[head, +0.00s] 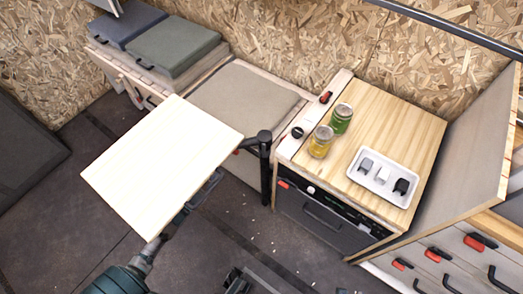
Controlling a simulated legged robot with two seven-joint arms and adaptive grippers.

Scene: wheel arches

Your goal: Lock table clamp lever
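A pale square table top (160,165) stands out at centre left, tilted in the picture. A black post (265,175) rises at its right corner, with a short black arm (250,141) at the top reaching toward the table. A dark bar (205,189) shows below the table's right edge. I cannot single out the clamp lever. Dark parts at the bottom edge (240,281) look like my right gripper, cut off and unclear.
A cushioned bench (240,97) lies behind the table. Drawers (440,262) stand at lower right. Dark floor is open at lower centre.

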